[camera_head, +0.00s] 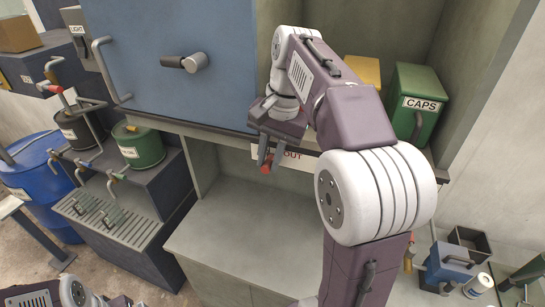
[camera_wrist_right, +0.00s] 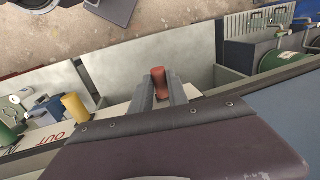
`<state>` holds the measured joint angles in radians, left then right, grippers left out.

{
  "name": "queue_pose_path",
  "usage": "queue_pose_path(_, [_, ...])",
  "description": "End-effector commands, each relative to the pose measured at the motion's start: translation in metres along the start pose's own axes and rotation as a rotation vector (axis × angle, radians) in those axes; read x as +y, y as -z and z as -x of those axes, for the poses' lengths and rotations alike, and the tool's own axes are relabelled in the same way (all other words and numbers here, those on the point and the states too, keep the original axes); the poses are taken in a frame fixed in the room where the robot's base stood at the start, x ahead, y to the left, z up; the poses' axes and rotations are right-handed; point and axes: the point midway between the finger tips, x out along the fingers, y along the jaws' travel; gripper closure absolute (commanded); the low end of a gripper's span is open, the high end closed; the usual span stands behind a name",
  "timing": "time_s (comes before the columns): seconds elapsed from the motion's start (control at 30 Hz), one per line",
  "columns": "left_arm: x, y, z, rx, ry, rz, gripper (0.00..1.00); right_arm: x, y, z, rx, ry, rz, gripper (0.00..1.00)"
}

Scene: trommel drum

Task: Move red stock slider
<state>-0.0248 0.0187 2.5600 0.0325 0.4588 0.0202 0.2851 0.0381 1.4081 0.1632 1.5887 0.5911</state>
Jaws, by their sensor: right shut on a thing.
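The red stock slider shows as a small red knob (camera_head: 265,168) at the front of the ledge under the blue cabinet, left of a label ending in OUT (camera_head: 291,155). My right gripper (camera_head: 272,163) reaches down to it and is shut on it. In the right wrist view the red knob (camera_wrist_right: 159,80) stands between the two fingers (camera_wrist_right: 160,92). The slider's base and track are hidden by the gripper. At the lower left of the head view only part of my left arm shows; its gripper is out of view.
A blue cabinet door (camera_head: 190,60) with a dark handle is left of my right arm. A green CAPS box (camera_head: 416,103) and a yellow box (camera_head: 363,70) stand behind the arm. The grey bench (camera_head: 240,235) below is clear. A yellow knob (camera_wrist_right: 75,107) is along the labelled ledge.

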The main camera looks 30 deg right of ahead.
Motion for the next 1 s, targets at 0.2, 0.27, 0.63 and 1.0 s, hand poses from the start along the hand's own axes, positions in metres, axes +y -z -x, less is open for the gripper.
queue_pose_path(0.2, [0.0,0.0,-0.001,0.0,0.0,0.0,0.0,-0.002,0.0,-0.002,-0.003,0.007,0.001,1.0])
queue_pose_path(0.27, [0.0,0.0,-0.001,0.0,0.0,0.0,0.0,-0.002,0.0,-0.002,-0.002,0.006,0.001,0.69])
queue_pose_path(0.63, [0.0,0.0,0.0,0.0,0.0,0.0,0.0,-0.001,0.0,0.0,0.0,0.003,0.001,0.59])
queue_pose_path(1.0, [0.0,0.0,0.001,0.0,0.0,0.0,0.0,-0.001,0.001,0.012,0.004,0.004,0.0,0.59])
